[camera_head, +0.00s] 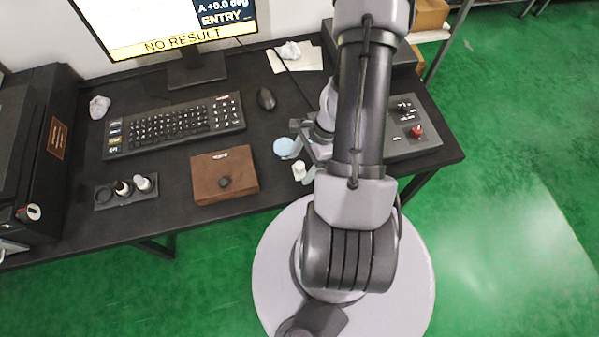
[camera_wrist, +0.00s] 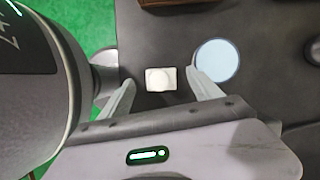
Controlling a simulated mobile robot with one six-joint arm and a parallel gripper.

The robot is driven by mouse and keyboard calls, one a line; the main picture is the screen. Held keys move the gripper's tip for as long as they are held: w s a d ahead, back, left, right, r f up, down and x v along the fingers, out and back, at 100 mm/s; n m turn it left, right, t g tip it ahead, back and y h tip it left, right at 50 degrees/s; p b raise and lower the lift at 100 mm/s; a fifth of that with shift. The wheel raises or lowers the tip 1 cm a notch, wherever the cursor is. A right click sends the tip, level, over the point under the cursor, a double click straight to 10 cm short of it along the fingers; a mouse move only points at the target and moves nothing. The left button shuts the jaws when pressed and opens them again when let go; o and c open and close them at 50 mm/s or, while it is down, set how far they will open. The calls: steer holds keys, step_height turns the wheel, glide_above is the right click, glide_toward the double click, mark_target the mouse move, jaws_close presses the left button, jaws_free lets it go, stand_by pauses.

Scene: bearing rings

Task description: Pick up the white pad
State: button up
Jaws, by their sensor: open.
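The white pad (camera_wrist: 161,79) is a small, pale, squarish piece with a rounded middle. It lies on the dark desk and shows between the two fingers of my gripper (camera_wrist: 160,82) in the wrist view. The fingers are open, one on each side of the pad, with gaps between. How far above the desk they are I cannot tell. In the head view the white pad (camera_head: 299,171) shows just left of my arm, near the desk's front edge. My arm hides much of the gripper there.
A light blue disc (camera_wrist: 217,60) lies just right of the pad, close to the right finger; it also shows in the head view (camera_head: 285,148). A brown box (camera_head: 224,175) and a holder with small bottles (camera_head: 125,190) stand left. A control box (camera_head: 410,130) stands right.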

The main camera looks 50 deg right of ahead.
steer(key=shift+b+x, duration=0.3)
steer(key=shift+x, duration=0.9)
steer(key=shift+r, duration=0.15)
